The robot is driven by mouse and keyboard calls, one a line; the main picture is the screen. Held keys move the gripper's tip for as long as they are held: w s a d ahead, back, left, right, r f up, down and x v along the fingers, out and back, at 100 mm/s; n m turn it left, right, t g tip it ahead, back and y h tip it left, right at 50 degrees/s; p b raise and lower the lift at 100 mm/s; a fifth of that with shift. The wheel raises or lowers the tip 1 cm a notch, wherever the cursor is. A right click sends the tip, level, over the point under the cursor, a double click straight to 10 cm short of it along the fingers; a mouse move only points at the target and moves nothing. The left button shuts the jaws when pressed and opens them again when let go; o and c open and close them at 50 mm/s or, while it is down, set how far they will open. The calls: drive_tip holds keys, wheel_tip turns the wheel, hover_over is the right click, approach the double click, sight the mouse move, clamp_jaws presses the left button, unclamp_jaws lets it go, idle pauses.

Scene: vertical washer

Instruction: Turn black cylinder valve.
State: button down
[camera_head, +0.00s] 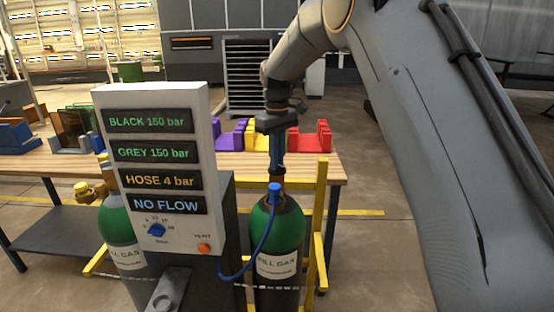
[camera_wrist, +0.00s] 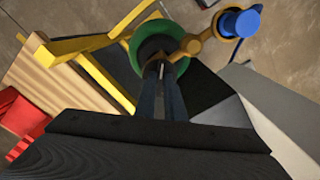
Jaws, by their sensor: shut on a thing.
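A green gas cylinder (camera_head: 281,230) with a white label stands upright in a yellow frame. Its dark valve (camera_wrist: 158,45) sits on top, with a brass fitting (camera_wrist: 192,46) beside it. My gripper (camera_head: 276,172) comes straight down from above the cylinder. In the wrist view my gripper's (camera_wrist: 164,70) two fingers are close together at the dark valve, shut on it. The fingers partly hide the valve. A blue connector (camera_head: 275,187) sits on the fitting, with a blue hose (camera_head: 262,240) running down from it.
A grey panel (camera_head: 203,110) at front left reads "BLACK 150 bar", "GREY 150 bar", "HOSE 4 bar" and "NO FLOW". It has a blue knob (camera_head: 156,230) and an orange button (camera_head: 204,248). A second green cylinder (camera_head: 116,222) is partly hidden behind it. A wooden table (camera_head: 325,168) with coloured bins stands behind.

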drive_tip(key=shift+r, duration=0.1)
idle(0.3)
drive_tip(key=c, duration=1.8)
unclamp_jaws()
drive_tip(key=shift+c, duration=0.2)
wheel_tip(320, 180, up, 8)
drive_tip(key=shift+f+b, duration=0.1)
drive_tip(key=shift+b, duration=1.15)
